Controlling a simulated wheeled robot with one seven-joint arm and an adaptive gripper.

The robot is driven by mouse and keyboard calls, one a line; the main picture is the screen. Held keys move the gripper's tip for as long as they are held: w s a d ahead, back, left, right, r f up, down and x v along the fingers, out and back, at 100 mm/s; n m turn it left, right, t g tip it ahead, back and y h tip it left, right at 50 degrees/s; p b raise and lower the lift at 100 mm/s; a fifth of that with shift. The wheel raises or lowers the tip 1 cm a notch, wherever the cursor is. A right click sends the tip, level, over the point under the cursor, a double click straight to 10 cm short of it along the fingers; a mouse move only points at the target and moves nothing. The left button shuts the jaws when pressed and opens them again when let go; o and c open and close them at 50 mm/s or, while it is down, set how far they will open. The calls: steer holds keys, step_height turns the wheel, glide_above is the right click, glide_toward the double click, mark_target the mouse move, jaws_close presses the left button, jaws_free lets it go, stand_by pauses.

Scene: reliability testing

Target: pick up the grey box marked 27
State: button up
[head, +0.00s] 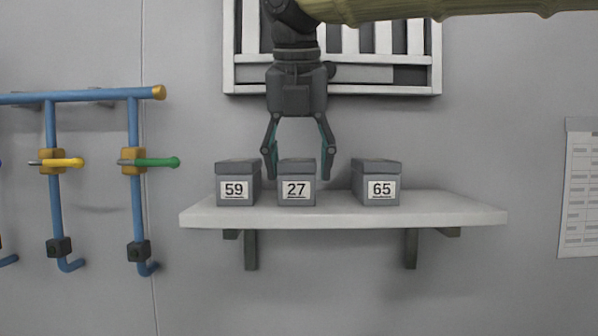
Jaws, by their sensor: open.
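The grey box marked 27 (296,168) sits upright on a white wall shelf (450,212), in the middle of three similar grey boxes. My gripper (298,172) points down over it and is open. Its two fingers show at the left and right of the box's upper part, with the box between them. I cannot tell whether either finger touches the box. The fingertips reach to about the height of the lid.
The grey box marked 59 (238,171) stands close on the left, near the left finger. The grey box marked 65 (376,169) stands to the right with a wider gap. The shelf's right end is bare. Blue pipes (136,215) with valves are on the left wall.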

mark_target(298, 160)
steer(key=x, duration=0.3)
steer(key=shift+w+a+r+p, duration=0.1)
steer(key=shift+p, duration=0.25)
steer(key=shift+w, duration=0.25)
steer(key=shift+s, duration=0.55)
steer(key=shift+w+f, duration=0.2)
steer(key=shift+w, duration=0.15)
steer(key=shift+s, duration=0.15)
steer(key=shift+f, duration=0.15)
steer(key=c, duration=1.1)
